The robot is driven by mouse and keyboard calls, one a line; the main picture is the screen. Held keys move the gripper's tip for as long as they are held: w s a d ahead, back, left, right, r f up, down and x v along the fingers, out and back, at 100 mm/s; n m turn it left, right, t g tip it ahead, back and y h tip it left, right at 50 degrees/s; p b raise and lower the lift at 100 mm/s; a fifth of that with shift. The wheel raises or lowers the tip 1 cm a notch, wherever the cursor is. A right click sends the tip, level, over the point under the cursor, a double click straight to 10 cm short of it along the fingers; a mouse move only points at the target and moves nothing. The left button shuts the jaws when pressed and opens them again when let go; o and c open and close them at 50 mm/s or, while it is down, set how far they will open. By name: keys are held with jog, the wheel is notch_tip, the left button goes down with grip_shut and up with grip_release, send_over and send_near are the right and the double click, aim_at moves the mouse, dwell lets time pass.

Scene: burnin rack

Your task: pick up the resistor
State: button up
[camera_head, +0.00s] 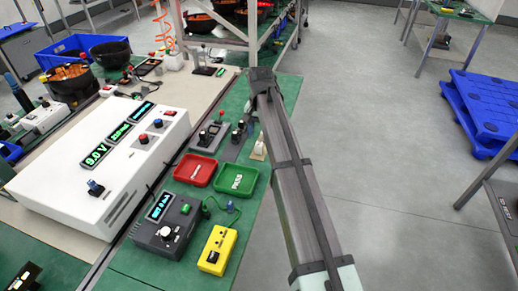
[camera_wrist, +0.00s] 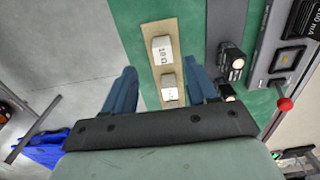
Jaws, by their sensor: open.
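In the wrist view, a white block resistor (camera_wrist: 162,50) marked "10 Ω" lies on a tan strip (camera_wrist: 157,28) on the green mat. A second white block (camera_wrist: 170,93) with unclear marking sits on the same strip, closer to my palm. My gripper (camera_wrist: 161,67) is open, its two blue fingers apart on either side of the strip. I see nothing held, and cannot tell how high the fingers are above the mat. In the head view a small white block (camera_head: 259,149) shows beside my arm, which hides the area behind it.
Dark fixtures with round lamps (camera_wrist: 234,62) stand close right of the fingers. The head view shows a red tray (camera_head: 195,169), a green PASS tray (camera_head: 236,180) and a yellow meter (camera_head: 217,251). Open floor lies right of the bench.

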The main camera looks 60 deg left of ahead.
aim_at(259, 144)
jog(key=shift+s+a+f, duration=0.1)
jog(key=shift+f, duration=1.5)
jog(key=shift+s+f, duration=0.1)
jog(key=shift+f, duration=1.5)
jog(key=c, duration=1)
jog(key=shift+r, duration=0.1)
jog(key=shift+c, duration=0.2)
